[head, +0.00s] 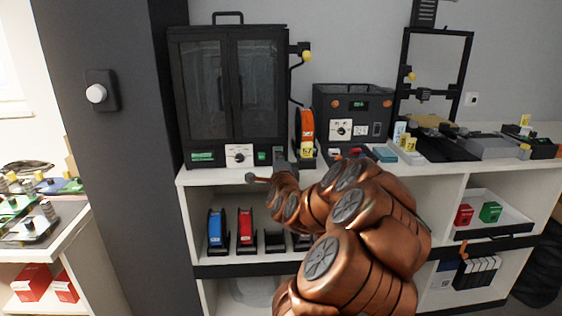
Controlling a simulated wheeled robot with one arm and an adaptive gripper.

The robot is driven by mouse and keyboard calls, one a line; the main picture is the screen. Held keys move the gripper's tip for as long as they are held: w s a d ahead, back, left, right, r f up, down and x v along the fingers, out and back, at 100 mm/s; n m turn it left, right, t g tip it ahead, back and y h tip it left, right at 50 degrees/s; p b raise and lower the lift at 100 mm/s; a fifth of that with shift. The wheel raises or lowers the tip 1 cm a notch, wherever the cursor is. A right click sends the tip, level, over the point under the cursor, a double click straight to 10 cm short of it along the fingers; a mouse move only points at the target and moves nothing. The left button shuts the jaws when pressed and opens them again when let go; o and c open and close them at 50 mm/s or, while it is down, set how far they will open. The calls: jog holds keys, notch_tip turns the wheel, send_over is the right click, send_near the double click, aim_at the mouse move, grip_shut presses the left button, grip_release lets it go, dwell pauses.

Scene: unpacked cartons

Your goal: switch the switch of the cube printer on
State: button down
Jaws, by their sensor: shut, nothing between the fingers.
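A tall black enclosed box-shaped printer (230,85) with two dark glass doors stands on the white counter at left of centre; I take it as the cube printer. Its lower front has a green display (203,157), a white panel with a round knob (239,155) and a small green control (262,156). I cannot tell which is the switch or how it is set.
A smaller black box (352,105) with a knob panel stands to the right, with an orange spool (307,133) between. An open-frame printer (433,75) is further right. Blue and red spools (246,229) stand on the shelf below. The counter edge (215,175) runs under my gripper.

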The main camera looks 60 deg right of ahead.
jog(key=r+b+v, duration=0.2)
jog(key=b+v, duration=0.5)
jog(key=v, duration=0.4)
jog(key=shift+r, duration=0.15)
dwell(0.8)
